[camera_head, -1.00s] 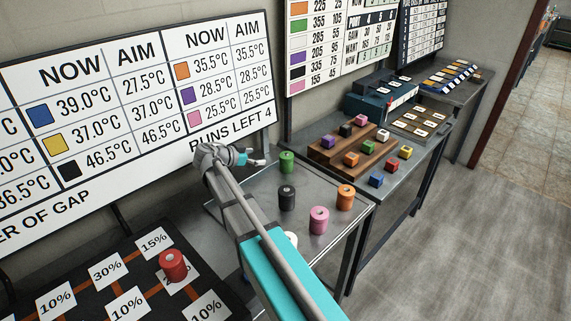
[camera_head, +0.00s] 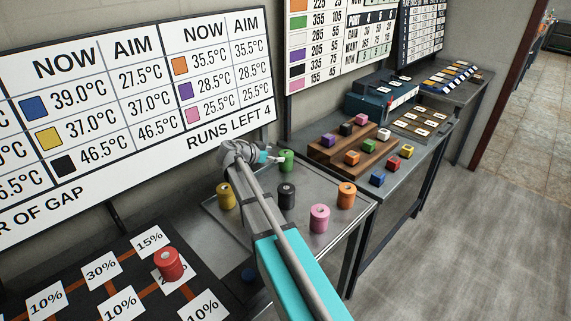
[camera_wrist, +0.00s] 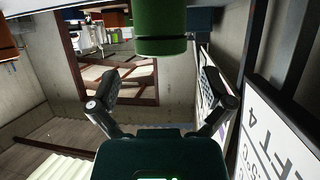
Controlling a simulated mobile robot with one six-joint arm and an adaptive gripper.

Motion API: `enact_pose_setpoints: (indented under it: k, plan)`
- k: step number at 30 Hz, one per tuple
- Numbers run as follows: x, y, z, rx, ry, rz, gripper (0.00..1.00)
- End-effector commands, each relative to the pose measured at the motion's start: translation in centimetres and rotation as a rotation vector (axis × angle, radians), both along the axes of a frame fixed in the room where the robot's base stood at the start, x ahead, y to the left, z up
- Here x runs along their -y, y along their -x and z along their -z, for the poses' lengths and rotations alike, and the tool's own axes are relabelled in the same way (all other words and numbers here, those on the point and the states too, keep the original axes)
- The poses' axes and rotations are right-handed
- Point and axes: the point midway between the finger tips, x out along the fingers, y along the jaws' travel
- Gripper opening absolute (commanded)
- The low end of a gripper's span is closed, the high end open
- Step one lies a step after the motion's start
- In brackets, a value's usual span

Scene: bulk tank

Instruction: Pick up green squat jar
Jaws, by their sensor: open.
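The green squat jar (camera_head: 286,160) stands at the back of the grey table in the head view, just right of my gripper (camera_head: 276,157). In the wrist view the green jar (camera_wrist: 160,28) is at the top centre, cut off by the frame edge, ahead of my gripper (camera_wrist: 165,90). The two fingers are spread wide with nothing between them. The jar appears beyond the fingertips, not enclosed.
A black jar (camera_head: 287,196), a pink jar (camera_head: 319,218), an orange jar (camera_head: 346,195) and a yellow jar (camera_head: 225,195) stand on the same table (camera_head: 318,175). A red jar (camera_head: 168,264) sits on the percentage board. The wall board (camera_head: 150,95) is close behind my gripper.

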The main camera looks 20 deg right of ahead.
Motion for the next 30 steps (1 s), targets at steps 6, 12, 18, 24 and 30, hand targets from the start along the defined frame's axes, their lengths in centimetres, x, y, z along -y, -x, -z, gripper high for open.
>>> enact_pose_setpoints:
  k: [6, 12, 18, 24, 30]
  plan:
    - [0.0, 0.0, 0.0, 0.000, 0.000, 0.000, 1.00]
    - [0.4, -0.1, 0.2, 0.000, 0.000, 0.000, 1.00]
    - [2.1, -0.5, 1.0, -0.001, 0.000, 0.002, 1.00]
    - [4.0, -1.0, 1.8, -0.001, 0.000, 0.001, 1.00]
    - [4.6, -1.1, 1.9, -0.001, 0.000, -0.001, 1.00]
